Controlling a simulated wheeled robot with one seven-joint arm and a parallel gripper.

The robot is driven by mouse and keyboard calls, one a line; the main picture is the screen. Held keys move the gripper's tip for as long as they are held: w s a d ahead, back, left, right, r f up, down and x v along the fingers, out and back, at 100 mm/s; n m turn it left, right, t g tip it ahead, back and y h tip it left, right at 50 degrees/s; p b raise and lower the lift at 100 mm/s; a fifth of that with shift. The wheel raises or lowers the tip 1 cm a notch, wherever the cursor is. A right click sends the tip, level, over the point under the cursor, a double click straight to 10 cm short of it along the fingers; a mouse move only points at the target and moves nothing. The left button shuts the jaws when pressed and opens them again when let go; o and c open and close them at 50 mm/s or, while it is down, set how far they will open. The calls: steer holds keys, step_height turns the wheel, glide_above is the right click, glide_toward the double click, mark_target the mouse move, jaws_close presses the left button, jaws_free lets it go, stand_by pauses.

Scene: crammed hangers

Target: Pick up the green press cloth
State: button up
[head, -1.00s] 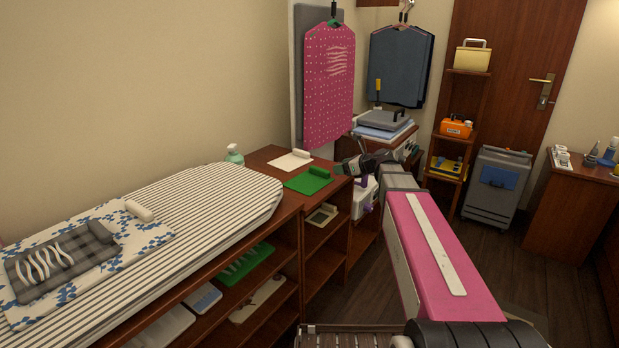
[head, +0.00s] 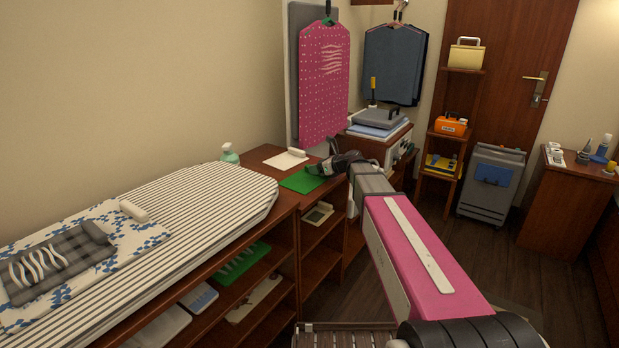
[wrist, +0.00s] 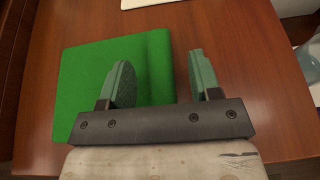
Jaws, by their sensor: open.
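The green press cloth (head: 299,182) lies flat on the brown wooden shelf top, beside the white cloth. In the wrist view the green press cloth (wrist: 82,85) has a rolled edge along its right side. My gripper (head: 318,168) is over the cloth's right part in the head view and hides its roll there. In the wrist view my gripper (wrist: 160,80) is open, its left finger over the cloth and its right finger to the right of the roll. The roll lies between the fingers. I cannot tell whether the fingers touch it.
A white cloth (head: 286,160) with a roll lies just behind the green one. A spray bottle (head: 229,153) stands to the left, by the striped ironing board (head: 190,200). A pink dotted garment (head: 323,85) hangs behind. Bare wood (wrist: 262,95) lies right of the cloth.

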steer(key=shift+c, duration=0.3)
steer(key=c, duration=0.9)
steer(key=shift+c, duration=0.2)
steer(key=shift+r, duration=0.15)
